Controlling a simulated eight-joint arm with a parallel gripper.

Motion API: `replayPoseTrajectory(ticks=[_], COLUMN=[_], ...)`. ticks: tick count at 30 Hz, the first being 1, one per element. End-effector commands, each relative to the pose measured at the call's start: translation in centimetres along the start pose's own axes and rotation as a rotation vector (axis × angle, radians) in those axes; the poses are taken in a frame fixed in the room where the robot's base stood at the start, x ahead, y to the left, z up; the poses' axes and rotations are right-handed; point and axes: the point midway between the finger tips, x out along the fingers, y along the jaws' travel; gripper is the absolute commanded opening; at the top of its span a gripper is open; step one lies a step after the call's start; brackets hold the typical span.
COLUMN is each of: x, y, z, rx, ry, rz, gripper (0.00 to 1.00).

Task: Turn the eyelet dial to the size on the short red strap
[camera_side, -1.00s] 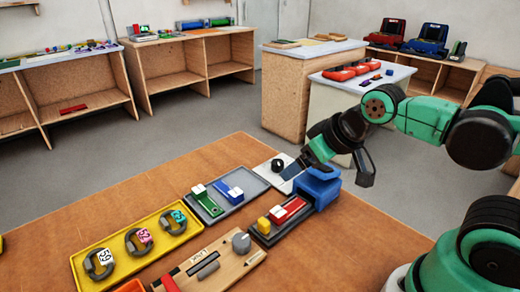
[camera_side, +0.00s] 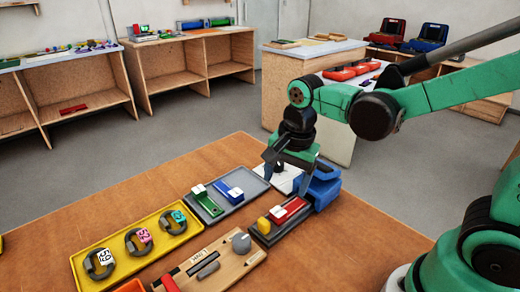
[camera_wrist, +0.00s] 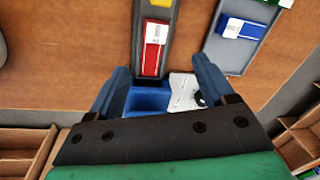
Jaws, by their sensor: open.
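My gripper (camera_side: 285,188) is open, with its fingers pointing down over the white plate (camera_side: 284,181) beside the blue block (camera_side: 325,188). In the wrist view my gripper (camera_wrist: 160,67) has its fingers apart, with the blue block (camera_wrist: 150,98) and the white plate (camera_wrist: 181,90) between them. A small black round part (camera_wrist: 198,98) on that plate is partly hidden by the right finger; I cannot read its marks. A short red strap (camera_side: 295,206) with a white tag lies in a dark tray (camera_side: 262,238); it also shows in the wrist view (camera_wrist: 151,61). The tag is unreadable.
A grey tray (camera_side: 233,206) holds a green strap and a blue strap. A yellow tray (camera_side: 113,246) holds several numbered grey rings. A wooden board (camera_side: 228,263) with a grey knob (camera_side: 241,243) stands at the front. The brown table is clear at front right.

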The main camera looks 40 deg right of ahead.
Motion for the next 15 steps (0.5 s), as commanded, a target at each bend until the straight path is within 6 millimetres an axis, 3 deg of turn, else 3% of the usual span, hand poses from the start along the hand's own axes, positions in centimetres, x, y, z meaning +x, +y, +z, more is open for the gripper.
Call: replayPoseTrajectory(ticks=[3, 6, 15], x=[1.2, 1.8, 4.5], y=[-0.4, -0.4, -0.1], z=[0.2, 0.3, 0.5], rx=[0.208, 0.309, 0.35], ry=[-0.016, -0.017, -0.015], rz=[0.082, 0.122, 0.135], gripper=[0.75, 0.75, 0.75])
